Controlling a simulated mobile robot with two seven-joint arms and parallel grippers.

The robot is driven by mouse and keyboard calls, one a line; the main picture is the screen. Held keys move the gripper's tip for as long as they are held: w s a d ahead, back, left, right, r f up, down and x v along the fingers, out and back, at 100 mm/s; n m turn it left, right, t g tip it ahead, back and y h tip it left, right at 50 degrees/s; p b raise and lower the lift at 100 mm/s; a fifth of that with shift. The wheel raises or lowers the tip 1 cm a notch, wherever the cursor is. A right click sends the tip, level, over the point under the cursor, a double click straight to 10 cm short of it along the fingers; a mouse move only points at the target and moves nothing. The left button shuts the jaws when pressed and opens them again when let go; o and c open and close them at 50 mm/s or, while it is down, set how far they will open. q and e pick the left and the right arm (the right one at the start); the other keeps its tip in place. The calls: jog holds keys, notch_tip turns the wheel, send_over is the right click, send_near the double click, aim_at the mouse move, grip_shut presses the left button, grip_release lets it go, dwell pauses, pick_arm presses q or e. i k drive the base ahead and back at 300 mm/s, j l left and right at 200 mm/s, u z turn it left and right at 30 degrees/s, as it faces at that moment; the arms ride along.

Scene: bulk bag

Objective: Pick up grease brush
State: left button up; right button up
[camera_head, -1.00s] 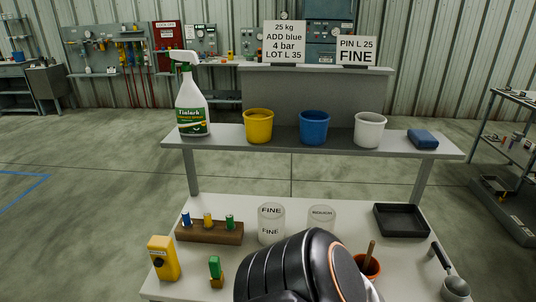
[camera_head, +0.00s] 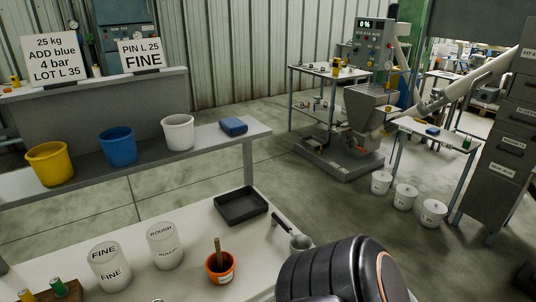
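A brush with a brown wooden handle (camera_head: 218,250) stands tilted in an orange pot (camera_head: 221,272) near the front of the white table (camera_head: 120,268). Its bristles are hidden inside the pot. I take it to be the grease brush. A black rounded link of my own arm fills the bottom of the picture, right of the pot and apart from it. Neither of my grippers shows.
A black tray (camera_head: 241,207) and a metal scoop (camera_head: 299,242) lie behind and right. A grey shelf (camera_head: 96,177) with buckets rises behind.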

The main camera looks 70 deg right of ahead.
aim_at(221, 269)
jog(key=z, duration=1.55)
